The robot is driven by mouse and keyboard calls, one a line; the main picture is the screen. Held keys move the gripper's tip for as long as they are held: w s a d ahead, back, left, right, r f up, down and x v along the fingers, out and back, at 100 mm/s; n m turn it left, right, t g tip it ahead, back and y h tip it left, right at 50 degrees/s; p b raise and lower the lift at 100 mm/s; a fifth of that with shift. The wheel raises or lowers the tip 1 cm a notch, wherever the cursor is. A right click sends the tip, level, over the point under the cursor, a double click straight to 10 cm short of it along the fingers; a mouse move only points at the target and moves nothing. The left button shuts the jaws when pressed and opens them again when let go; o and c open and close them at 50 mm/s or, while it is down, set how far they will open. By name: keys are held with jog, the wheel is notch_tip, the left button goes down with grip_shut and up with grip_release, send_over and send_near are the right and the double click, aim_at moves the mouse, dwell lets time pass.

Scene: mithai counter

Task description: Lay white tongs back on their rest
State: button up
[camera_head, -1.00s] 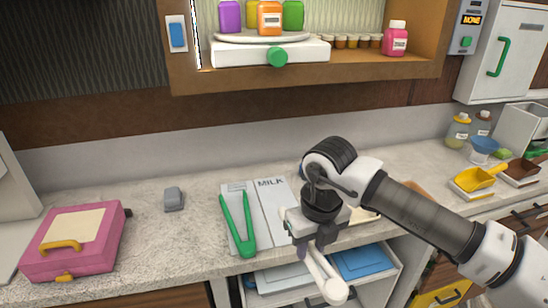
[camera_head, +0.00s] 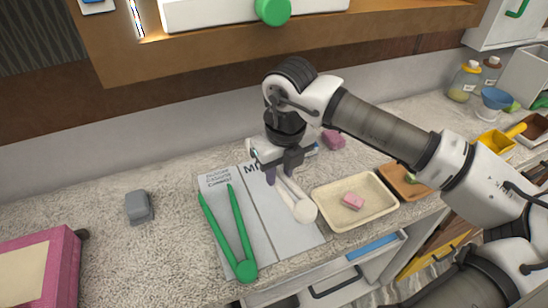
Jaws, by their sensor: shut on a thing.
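My gripper (camera_head: 281,172) is shut on the white tongs (camera_head: 297,202). The tongs' round hinge end points toward the front, and their far end is hidden by my gripper. They are over the right-hand panel of the pale grey rest board (camera_head: 286,238), whose "MILK" print is partly covered by my arm. I cannot tell whether the tongs touch the board. Green tongs (camera_head: 240,240) lie spread in a V on the board's left panel, apart from the white tongs.
A cream tray (camera_head: 335,213) with a pink piece (camera_head: 353,202) stands right of the board. A brown board (camera_head: 405,184) lies beyond it. A grey block (camera_head: 139,207) and a pink box (camera_head: 62,262) are at left. An open drawer (camera_head: 340,275) sits below the counter edge.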

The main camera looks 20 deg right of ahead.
notch_tip(320, 180, down, 9)
jog(key=b, duration=0.4)
jog(key=shift+s+f+b, duration=0.1)
jog(key=shift+s+b, duration=0.05)
jog(key=shift+b, duration=0.15)
notch_tip(320, 180, down, 2)
jog(key=b, duration=0.3)
jog(key=o, duration=1.5)
jog(key=shift+o, duration=0.4)
jog(key=o, duration=0.5)
